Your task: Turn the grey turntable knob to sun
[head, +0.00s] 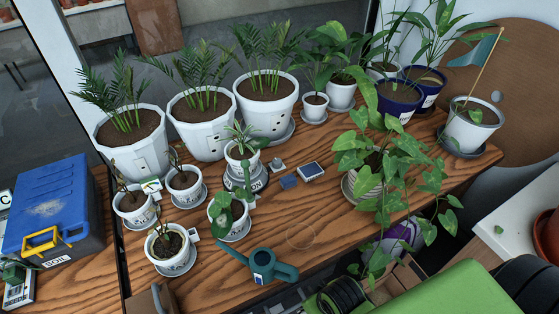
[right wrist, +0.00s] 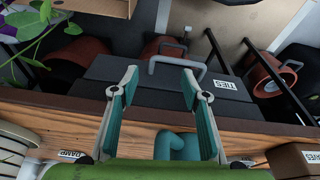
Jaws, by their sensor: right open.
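A small plant in a white pot (head: 240,152) stands on a dark round turntable (head: 257,184) in the middle of the table in the head view. The turntable has a white label at its front, too small to read surely. A small grey knob-like piece (head: 277,164) sits just right of it; its setting cannot be made out. In the right wrist view my right gripper (right wrist: 159,82) is open and empty, its teal fingers spread over the table's front edge. It is well away from the turntable, which that view does not show. My left gripper is not in view.
A teal watering can (head: 262,267) stands near the table's front edge. Small white pots crowd the left of the turntable, large palms (head: 203,125) stand behind, and a trailing plant (head: 375,160) is at right. Bare wood (head: 310,210) lies right of the turntable. A blue toolbox (head: 50,210) is at left.

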